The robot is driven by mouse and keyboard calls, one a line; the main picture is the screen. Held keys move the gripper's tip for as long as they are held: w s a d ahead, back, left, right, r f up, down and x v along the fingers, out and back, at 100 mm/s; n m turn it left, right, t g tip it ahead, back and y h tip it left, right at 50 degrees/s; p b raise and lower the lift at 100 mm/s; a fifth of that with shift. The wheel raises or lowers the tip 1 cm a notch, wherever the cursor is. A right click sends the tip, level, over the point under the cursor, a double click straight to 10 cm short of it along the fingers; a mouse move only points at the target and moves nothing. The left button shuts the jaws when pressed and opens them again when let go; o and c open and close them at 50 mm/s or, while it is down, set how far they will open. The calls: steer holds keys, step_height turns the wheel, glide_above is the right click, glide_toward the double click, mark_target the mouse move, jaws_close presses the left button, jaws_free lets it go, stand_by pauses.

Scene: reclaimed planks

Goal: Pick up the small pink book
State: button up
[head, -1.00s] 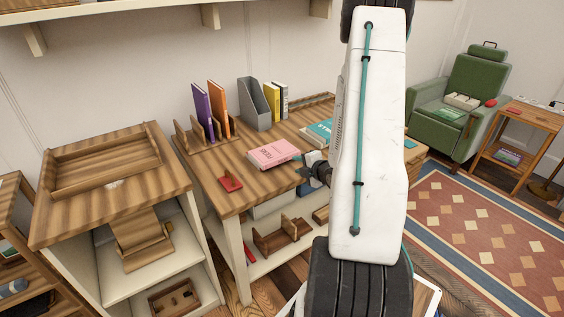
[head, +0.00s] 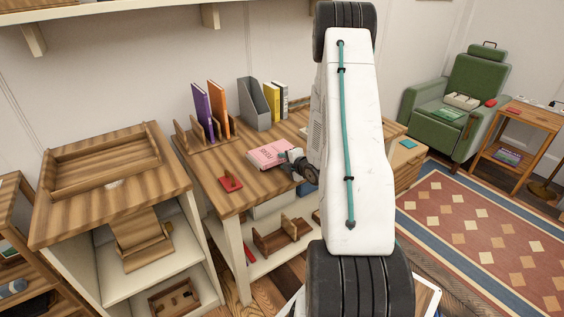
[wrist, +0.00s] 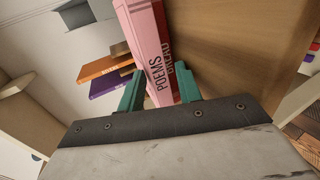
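The pink book (head: 267,153) lies flat on the wooden desk, its dark-lettered cover facing up. My gripper (head: 293,158) is at the book's right end in the head view, partly hiding it. In the wrist view the pink book (wrist: 150,40) runs up between the two green fingers of my gripper (wrist: 160,85), with one finger at each side. A narrow gap seems to show beside the left finger, so the fingers look open around the book.
A small red item (head: 230,184) lies near the desk's (head: 250,194) front left corner. Purple and orange books (head: 218,110) stand in a wooden rack behind, with a grey file holder (head: 253,103) to their right. My arm hides the desk's right part.

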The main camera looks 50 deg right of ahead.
jaws_close()
steer(key=shift+r, duration=1.25)
steer(key=shift+s, duration=0.1)
steer(key=v, duration=1.4)
steer(key=shift+s+a+f, duration=0.15)
steer(key=shift+s+f, duration=0.1)
steer(key=shift+s, duration=0.2)
